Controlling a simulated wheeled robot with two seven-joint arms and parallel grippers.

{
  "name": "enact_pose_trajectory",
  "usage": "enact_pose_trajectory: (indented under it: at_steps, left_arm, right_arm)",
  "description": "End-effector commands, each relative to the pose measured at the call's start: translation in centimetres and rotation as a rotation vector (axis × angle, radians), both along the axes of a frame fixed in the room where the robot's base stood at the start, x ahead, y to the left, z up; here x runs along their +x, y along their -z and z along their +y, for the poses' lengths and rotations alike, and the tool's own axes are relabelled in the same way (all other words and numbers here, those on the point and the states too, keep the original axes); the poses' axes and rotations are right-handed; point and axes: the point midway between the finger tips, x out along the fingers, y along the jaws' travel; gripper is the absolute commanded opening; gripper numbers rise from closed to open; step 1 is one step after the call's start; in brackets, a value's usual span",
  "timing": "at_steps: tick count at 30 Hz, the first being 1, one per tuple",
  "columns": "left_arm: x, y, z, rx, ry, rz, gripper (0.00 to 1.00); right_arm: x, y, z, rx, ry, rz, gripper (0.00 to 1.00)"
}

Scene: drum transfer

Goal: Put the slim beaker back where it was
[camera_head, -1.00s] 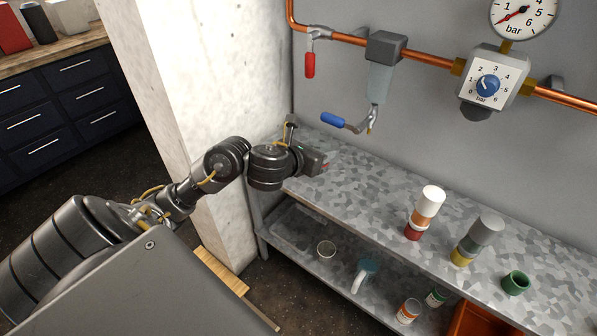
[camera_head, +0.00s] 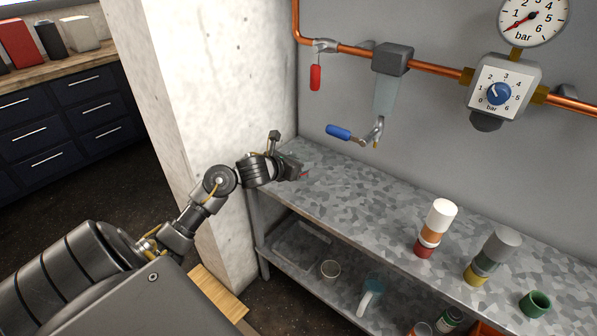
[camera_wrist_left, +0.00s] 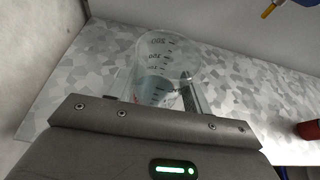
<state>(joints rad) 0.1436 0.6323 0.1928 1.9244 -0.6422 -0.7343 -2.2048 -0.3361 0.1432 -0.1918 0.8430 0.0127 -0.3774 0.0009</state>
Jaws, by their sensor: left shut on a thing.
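The slim beaker (camera_wrist_left: 160,55) is clear glass with dark volume marks and shows in the left wrist view. My left gripper (camera_wrist_left: 158,92) is shut on it, with a finger on either side. In the head view my left gripper (camera_head: 303,172) is over the far left end of the grey mottled bench top (camera_head: 345,190), by the white pillar. The beaker can hardly be made out there, and I cannot tell whether its base touches the bench. My right gripper is not in view.
A blue-handled valve (camera_head: 340,132) hangs above. The lower shelf holds a shallow tray (camera_head: 302,245), a small cup (camera_head: 330,268) and a jug (camera_head: 371,292).

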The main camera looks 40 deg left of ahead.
Motion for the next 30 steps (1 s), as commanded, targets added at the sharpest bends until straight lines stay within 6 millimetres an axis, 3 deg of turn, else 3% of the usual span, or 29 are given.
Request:
enact_pose_trajectory:
  at_steps: [9, 23, 24, 28, 30]
  left_arm:
    - [0.2, 3.3, 0.4, -0.005, -0.001, 0.001, 0.24]
    - [0.2, 3.8, 0.4, 0.001, 0.0, -0.001, 0.24]
    - [0.2, 3.7, 0.4, 0.0, 0.0, -0.001, 0.52]
    - [0.2, 3.7, 0.4, 0.0, 0.0, -0.001, 0.69]
    - [0.2, 3.7, 0.4, 0.0, 0.0, -0.001, 0.72]
  right_arm:
    - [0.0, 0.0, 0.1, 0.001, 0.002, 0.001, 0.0]
    - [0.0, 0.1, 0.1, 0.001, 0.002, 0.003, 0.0]
    - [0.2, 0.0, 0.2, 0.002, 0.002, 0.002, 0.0]
    - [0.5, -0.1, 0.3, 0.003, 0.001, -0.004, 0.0]
    - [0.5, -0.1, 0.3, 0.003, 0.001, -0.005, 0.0]
